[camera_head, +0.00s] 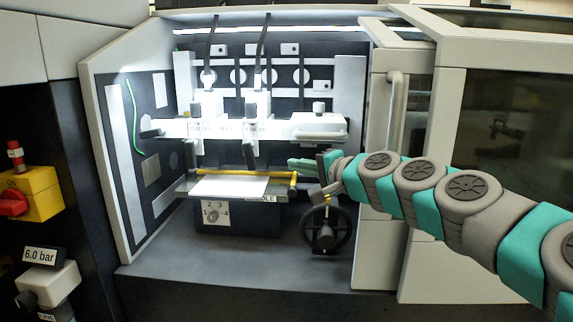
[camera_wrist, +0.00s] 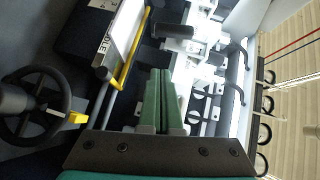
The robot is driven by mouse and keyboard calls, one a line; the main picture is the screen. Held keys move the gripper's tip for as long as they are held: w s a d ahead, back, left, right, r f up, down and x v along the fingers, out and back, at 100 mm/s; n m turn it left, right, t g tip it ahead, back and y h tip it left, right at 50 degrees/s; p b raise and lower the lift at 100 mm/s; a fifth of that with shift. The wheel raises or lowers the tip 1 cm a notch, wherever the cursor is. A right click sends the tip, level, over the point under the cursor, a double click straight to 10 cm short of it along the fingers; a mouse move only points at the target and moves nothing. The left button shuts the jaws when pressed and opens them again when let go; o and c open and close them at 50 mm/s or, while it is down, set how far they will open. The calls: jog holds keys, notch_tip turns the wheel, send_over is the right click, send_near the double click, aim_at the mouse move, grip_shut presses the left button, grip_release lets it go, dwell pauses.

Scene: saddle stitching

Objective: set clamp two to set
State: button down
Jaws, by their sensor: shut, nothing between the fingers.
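Two white stitching heads stand on a light bar inside the machine bay, the left head (camera_head: 208,112) and the right head (camera_head: 258,112). A dark lever (camera_head: 249,155) hangs below the right head, and another dark lever (camera_head: 191,154) is below the left. I cannot tell which part is clamp two or read its setting. My gripper (camera_head: 296,163) is at the right of the bay, right of the right lever and apart from it. In the wrist view my gripper (camera_wrist: 164,76) has its green fingers shut together and empty, with a dark handle (camera_wrist: 173,31) beyond the fingertips.
A black handwheel (camera_head: 326,230) stands below my wrist. The bay's right wall is close to my arm. The bay floor (camera_head: 240,275) is clear in front.

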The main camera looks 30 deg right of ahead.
jog(key=shift+v, duration=2)
jog(key=shift+a, duration=0.15)
